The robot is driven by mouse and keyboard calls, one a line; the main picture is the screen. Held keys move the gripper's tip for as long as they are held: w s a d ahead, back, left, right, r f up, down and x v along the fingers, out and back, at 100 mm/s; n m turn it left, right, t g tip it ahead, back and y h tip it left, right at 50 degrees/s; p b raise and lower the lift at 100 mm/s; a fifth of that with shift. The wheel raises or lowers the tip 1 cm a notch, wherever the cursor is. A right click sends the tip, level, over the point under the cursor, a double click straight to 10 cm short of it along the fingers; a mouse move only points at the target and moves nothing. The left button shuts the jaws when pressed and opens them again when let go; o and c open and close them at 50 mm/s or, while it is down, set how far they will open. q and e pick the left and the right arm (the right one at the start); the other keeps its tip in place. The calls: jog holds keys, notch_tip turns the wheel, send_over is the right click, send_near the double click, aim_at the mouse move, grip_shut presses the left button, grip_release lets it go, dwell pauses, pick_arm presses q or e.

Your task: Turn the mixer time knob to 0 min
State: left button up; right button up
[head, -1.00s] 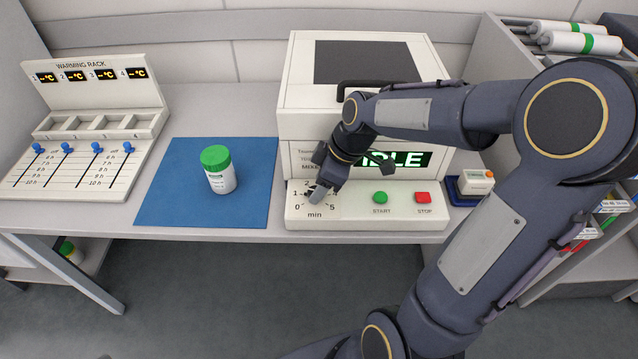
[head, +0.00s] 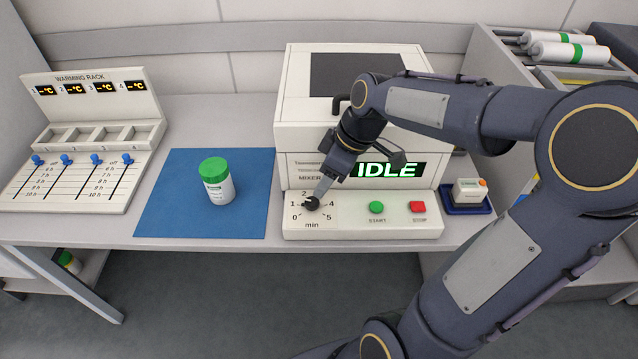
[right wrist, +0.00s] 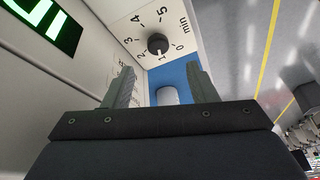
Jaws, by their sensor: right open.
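The mixer (head: 330,172) is a white box with a lit IDLE display. Its time knob (head: 311,203) is small, round and black, on the front panel's left, with a scale from 0 to 5 min around it. In the right wrist view the knob (right wrist: 158,44) shows fully, and its pale mark seems to face the 1. My right gripper (head: 320,191) is just above and behind the knob in the head view. Its two fingers (right wrist: 161,82) are apart with no part of the knob between them. My left gripper is not in view.
A green START button (head: 376,207) and a red STOP button (head: 418,207) sit right of the knob. A green-capped bottle (head: 217,181) stands on a blue mat (head: 170,215) to the left. The warming rack (head: 75,185) is further left.

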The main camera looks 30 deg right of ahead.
aim_at(312, 201)
jog(key=m+p, duration=0.2)
jog(key=w+a+m+g+p, duration=0.1)
jog(key=m, duration=0.2)
jog(key=m+p, duration=0.2)
jog(key=m, duration=0.1)
jog(key=shift+w+a+r+g+h+p, duration=0.15)
jog(key=shift+a+r+g+h+p, duration=0.15)
jog(key=shift+a+h, duration=0.1)
jog(key=m+p, duration=0.1)
jog(key=m, duration=0.1)
jog(key=m+h+p, duration=0.1)
jog(key=m, duration=0.1)
jog(key=m+g+p, duration=0.1)
jog(key=p, duration=0.1)
jog(key=shift+w+a+m, duration=0.35)
jog(key=shift+a+m, duration=0.05)
jog(key=m+h+p, duration=0.1)
jog(key=m, duration=0.2)
jog(key=shift+w, duration=0.15)
jog(key=shift+f, duration=3.95)
jog(key=c, duration=1)
jog(key=shift+o, duration=0.2)
